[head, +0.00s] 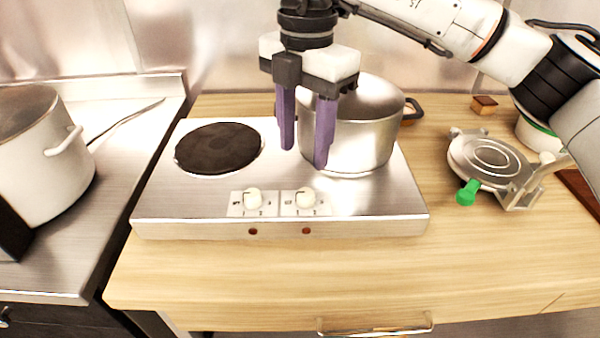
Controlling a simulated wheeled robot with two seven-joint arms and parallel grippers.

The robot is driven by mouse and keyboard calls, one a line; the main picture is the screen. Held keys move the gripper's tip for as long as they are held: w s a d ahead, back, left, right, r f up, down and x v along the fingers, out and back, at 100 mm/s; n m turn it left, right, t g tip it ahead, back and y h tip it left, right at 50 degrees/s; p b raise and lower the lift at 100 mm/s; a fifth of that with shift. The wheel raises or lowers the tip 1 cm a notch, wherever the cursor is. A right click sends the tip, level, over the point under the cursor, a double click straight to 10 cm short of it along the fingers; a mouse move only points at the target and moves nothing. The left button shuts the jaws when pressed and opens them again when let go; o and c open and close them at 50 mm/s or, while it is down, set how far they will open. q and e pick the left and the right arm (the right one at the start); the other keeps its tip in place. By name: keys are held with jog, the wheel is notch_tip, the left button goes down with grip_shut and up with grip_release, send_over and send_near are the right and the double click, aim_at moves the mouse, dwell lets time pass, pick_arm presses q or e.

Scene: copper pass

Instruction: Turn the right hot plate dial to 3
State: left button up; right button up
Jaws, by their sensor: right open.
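The steel hot plate unit (170,205) stands on the wooden counter. Its right dial (306,197) is a cream knob on a white scale plate at the front; its exact setting is too small to read. The left dial (253,197) sits beside it. My right gripper (306,158) points down with purple fingers, open and empty, above the unit and behind the right dial, apart from it. A steel pot (365,145) stands on the right side, behind the fingers, and hides the right plate. My left gripper is not in view.
The dark left plate (218,148) is bare. A large pot (45,160) stands on the left counter. A metal press with a green handle (467,192) lies to the right, near a small brown block (484,104). The counter's front strip (280,275) is clear.

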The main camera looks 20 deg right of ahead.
aim_at(306, 192)
jog(key=f, duration=0.3)
jog(key=f+p, duration=0.1)
jog(key=f, duration=0.5)
jog(key=shift+d+f, duration=0.25)
jog(key=shift+f, duration=0.15)
jog(key=c, duration=1.1)
